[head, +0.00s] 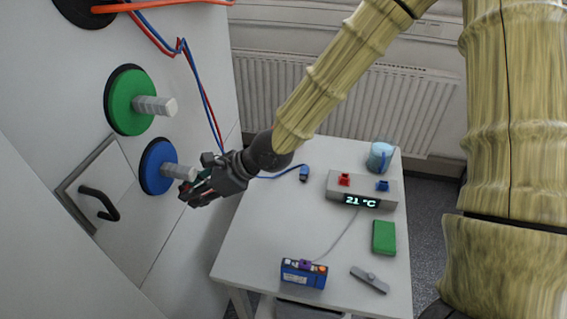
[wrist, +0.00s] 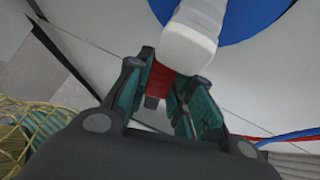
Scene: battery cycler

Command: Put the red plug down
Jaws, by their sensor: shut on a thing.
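My gripper (head: 190,190) is at the left in the head view, close to the end of the grey rod on the blue disc. In the wrist view my gripper (wrist: 170,90) is shut on the red plug (wrist: 159,78), a small red block with a dark end between the green-lined fingers. The pale rod (wrist: 190,38) hides part of the plug's far side. In the head view the fingers hide the plug. The white table (head: 255,225) is to the right of my gripper.
The wall panel carries a green disc (head: 122,98) and a blue disc (head: 156,180) with protruding rods, and a black handle (head: 100,203). On the table are a temperature unit (head: 335,195), blue plug (head: 304,173), cup (head: 380,157), green box (head: 384,237), blue battery (head: 303,275) and grey tool (head: 369,279). The table's left-middle is clear.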

